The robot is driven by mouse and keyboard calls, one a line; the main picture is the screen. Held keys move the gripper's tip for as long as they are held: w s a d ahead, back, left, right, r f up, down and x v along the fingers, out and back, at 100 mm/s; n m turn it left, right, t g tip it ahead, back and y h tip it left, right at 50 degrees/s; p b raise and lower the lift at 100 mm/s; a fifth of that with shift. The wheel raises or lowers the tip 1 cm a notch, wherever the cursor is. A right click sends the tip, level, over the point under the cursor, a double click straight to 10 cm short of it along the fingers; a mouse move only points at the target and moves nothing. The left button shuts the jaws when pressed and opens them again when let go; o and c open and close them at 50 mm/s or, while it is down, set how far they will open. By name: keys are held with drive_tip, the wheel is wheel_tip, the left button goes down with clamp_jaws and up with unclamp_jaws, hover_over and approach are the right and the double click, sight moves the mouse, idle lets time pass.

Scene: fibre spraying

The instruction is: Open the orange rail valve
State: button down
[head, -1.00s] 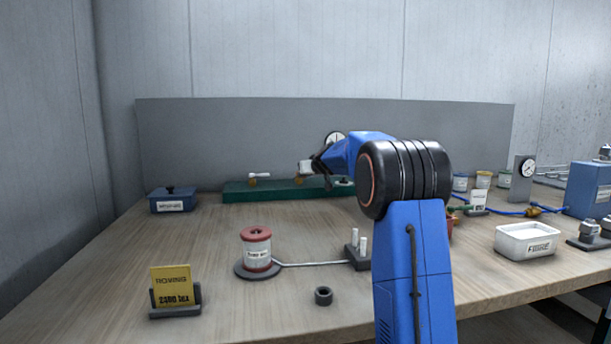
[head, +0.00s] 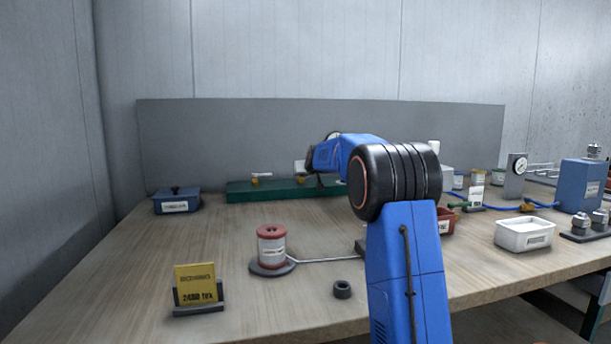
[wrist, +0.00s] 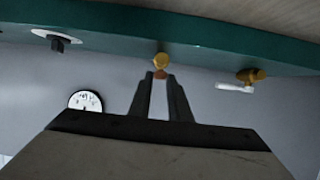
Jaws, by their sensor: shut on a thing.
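The green rail (head: 245,190) stands at the back of the bench and runs along the top of the wrist view (wrist: 120,22). The orange rail valve (wrist: 160,62) has a gold body with an orange part under it. My gripper (wrist: 160,80) is shut on this valve's pale handle (wrist: 159,100), which shows between the fingers. The handle points away from the rail towards the wrist camera. In the head view my wrist reaches the rail, and my own arm hides most of the grip.
Another gold valve with a white lever (wrist: 235,87) sits beside it on the rail, and also shows in the head view (head: 261,177). A black knob (wrist: 58,40) and a gauge (wrist: 85,100) are on the other side. A red spool (head: 272,245) and a white tray (head: 524,235) stand on the bench.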

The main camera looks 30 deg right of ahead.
drive_tip(key=shift+f, duration=0.15)
drive_tip(key=c, duration=1.6)
unclamp_jaws()
drive_tip(key=shift+c, duration=0.2)
drive_tip(key=v, duration=1.7)
drive_tip(key=shift+r, duration=0.2)
drive_tip(key=shift+s+a, duration=0.15)
